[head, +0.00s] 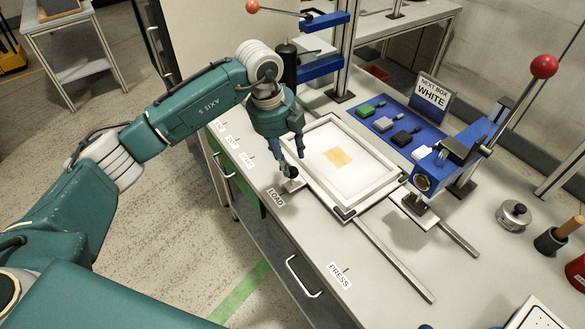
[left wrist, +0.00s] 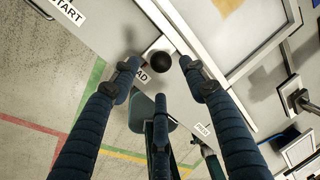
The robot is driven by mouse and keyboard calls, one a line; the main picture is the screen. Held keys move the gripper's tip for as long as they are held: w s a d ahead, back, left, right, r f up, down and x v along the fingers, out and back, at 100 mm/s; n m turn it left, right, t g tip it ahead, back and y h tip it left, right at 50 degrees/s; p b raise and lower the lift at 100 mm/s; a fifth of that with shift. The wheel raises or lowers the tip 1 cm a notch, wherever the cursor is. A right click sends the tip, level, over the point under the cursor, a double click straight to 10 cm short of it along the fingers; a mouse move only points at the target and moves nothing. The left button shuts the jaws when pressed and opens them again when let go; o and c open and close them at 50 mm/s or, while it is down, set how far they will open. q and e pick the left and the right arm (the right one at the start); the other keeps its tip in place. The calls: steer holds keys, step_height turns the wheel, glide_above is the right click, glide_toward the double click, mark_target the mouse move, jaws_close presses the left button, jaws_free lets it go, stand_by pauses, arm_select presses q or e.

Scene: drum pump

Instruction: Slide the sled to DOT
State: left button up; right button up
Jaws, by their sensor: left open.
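The sled (head: 368,165) is a pale framed tray with a yellow patch on its bed. It lies on metal rails, with its near-left side by the LOAD label (head: 275,197). A dark round knob (left wrist: 161,64) shows between the open fingers of my left gripper (left wrist: 158,75) in the left wrist view. In the head view, my left gripper (head: 292,165) points down at the sled's near-left edge, over the knob. I cannot tell whether the fingers touch it. A START label (left wrist: 66,12) shows too. My right gripper is out of view.
The PRESS label (head: 338,276) is along the bench front. Bare rails (head: 395,262) extend toward the lower right. A blue press with a red-ball lever (head: 544,66) stands right of the sled. A blue mat (head: 428,135) with several small blocks and a WHITE sign (head: 432,95) lie behind.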

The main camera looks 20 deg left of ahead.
mark_target(291, 168)
arm_select(q)
steer(key=f, duration=0.2)
steer(key=f+p, duration=0.1)
steer(key=f, duration=0.1)
steer(key=w+d+f, duration=0.1)
steer(key=f, duration=0.2)
jaws_close()
